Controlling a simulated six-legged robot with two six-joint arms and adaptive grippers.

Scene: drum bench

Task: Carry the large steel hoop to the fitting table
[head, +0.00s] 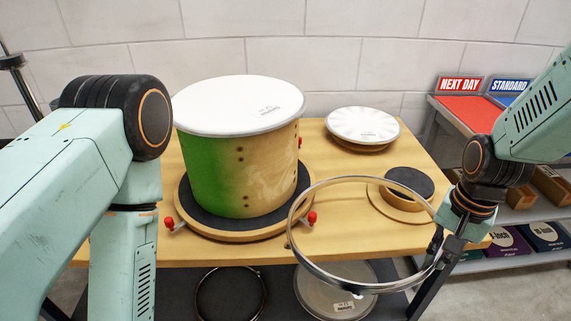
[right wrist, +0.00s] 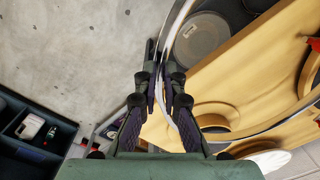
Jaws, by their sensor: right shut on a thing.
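The large steel hoop (head: 352,288) is a thin shiny ring, held tilted in the air at the front right of the wooden table (head: 410,145). My right gripper (head: 441,252) is shut on the hoop's right side. In the right wrist view the hoop (right wrist: 171,32) passes between the fingers (right wrist: 163,90). A large drum shell (head: 262,165), green fading to bare wood and with a white head on top, stands on a round wooden base on the table. The hoop's left edge overlaps that base in the head view. My left arm is at the left; its gripper is out of frame.
A smaller white-headed disc (head: 363,124) lies at the back right, and a round wooden stand with a dark pad (head: 409,181) at the right. Red-tipped clamps (head: 312,218) edge the base. More round pieces (head: 332,300) lie below the tabletop. A shelf with red top (head: 466,111) stands right.

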